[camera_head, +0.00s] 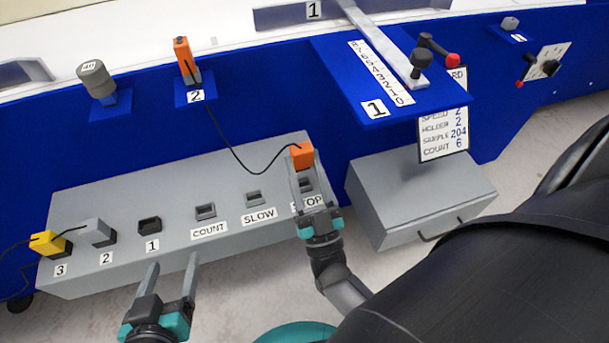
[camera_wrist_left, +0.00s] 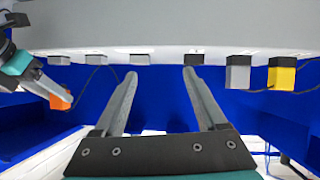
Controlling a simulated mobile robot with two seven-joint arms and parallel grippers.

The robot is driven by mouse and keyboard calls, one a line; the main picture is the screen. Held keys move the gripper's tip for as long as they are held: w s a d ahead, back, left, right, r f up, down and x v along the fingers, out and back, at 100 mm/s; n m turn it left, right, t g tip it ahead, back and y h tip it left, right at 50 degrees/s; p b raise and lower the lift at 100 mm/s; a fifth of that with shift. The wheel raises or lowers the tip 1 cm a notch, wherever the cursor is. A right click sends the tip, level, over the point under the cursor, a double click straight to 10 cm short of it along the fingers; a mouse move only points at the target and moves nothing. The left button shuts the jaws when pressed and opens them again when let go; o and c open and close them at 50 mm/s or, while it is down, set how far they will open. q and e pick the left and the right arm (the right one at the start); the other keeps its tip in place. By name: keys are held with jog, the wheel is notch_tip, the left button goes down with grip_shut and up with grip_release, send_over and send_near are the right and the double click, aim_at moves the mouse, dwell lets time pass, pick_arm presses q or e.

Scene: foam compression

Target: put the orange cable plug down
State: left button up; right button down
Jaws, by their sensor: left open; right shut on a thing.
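The orange cable plug (camera_head: 302,155) is held between the fingertips of my right gripper (camera_head: 304,178), above the STOP end of the grey panel (camera_head: 180,178). It also shows in the left wrist view (camera_wrist_left: 60,100). A black cable (camera_head: 240,165) runs from the plug up to an orange device (camera_head: 184,58) on blue holder 2. My left gripper (camera_head: 172,278) is open and empty in front of the panel, below sockets 1 and COUNT. The fingers of my right gripper partly hide the STOP socket and label.
A yellow plug (camera_head: 48,243) is at position 3 and a grey plug (camera_head: 98,233) at position 2. Socket 1 (camera_head: 150,225) is black. A grey drawer box (camera_head: 420,195) stands right of the panel, below a text board (camera_head: 443,133).

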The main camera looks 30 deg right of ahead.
aim_at(304, 194)
jog(key=shift+f+b, duration=0.45)
jog(key=shift+f, duration=0.2)
jog(key=shift+f+b, duration=0.35)
jog(key=shift+f, duration=0.2)
jog(key=shift+f+b, duration=0.3)
jog(key=shift+f, duration=0.15)
pick_arm(q)
jog(key=shift+s+d+r+n+t+h, duration=0.25)
jog(key=shift+d+r+t+h, duration=0.4)
jog(key=shift+t, duration=0.5)
jog(key=shift+s+d+r+n+t+h, duration=0.15)
jog(key=shift+s+d+r+t+h, duration=0.2)
jog(key=shift+d+r+t, duration=0.65)
pick_arm(e)
jog(key=shift+f, duration=0.25)
pick_arm(q)
jog(key=shift+a+f, duration=0.15)
jog(key=shift+f, duration=0.15)
pick_arm(e)
jog(key=shift+f, duration=0.55)
jog(key=shift+c, duration=1.9)
grip_release()
jog(key=shift+f, duration=0.1)
